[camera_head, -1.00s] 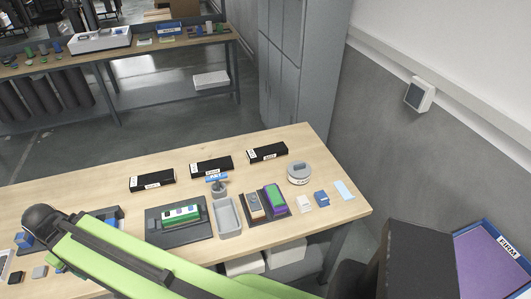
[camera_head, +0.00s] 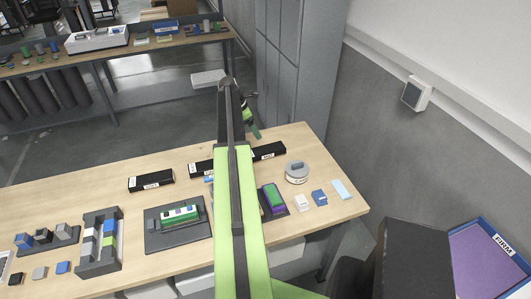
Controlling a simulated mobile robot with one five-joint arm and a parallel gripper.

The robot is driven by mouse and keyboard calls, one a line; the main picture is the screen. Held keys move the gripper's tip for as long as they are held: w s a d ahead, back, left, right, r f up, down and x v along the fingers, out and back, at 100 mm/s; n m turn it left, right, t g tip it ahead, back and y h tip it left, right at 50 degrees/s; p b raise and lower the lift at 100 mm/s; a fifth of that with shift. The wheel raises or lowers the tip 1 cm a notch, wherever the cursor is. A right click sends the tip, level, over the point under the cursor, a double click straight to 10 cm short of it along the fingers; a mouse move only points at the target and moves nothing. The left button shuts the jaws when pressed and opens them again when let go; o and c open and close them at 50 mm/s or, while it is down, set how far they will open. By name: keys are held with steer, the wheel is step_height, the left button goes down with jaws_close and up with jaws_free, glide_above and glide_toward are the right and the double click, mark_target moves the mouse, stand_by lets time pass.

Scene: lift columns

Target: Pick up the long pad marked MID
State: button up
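Three long black pads with small white labels lie in a row along the back of the wooden table: a left one (camera_head: 151,183), a middle one (camera_head: 203,169) and a right one (camera_head: 269,151). Their labels are too small to read, so I cannot tell which is marked MID. My arm reaches across the table and covers part of the middle and right pads. My gripper (camera_head: 254,130) hangs near the table's back edge, close behind the right pad and apparently above it. Its fingers are too small and turned away to show whether they are open.
A round grey container (camera_head: 297,172) stands right of the right pad. Small blocks (camera_head: 319,198) lie near the right edge. A green-and-purple block (camera_head: 272,197) sits beside my arm. A grey tray holds a green-and-white piece (camera_head: 181,214). Grey cabinets (camera_head: 290,60) stand behind the table.

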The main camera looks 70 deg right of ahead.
steer(key=b, duration=1.1)
glide_toward(265, 149)
steer(key=x, duration=0.5)
steer(key=shift+s+a+f, duration=0.15)
steer(key=shift+s, duration=0.05)
steer(key=shift+s+f+b, duration=0.1)
steer(key=shift+f+b, duration=0.05)
steer(key=shift+b, duration=0.15)
steer(key=b+x, duration=0.5)
steer(key=shift+w+f, duration=0.15)
steer(key=shift+w, duration=0.15)
steer(key=shift+r, duration=0.2)
steer(key=shift+c, duration=0.3)
steer(key=shift+d, duration=0.2)
jaws_close()
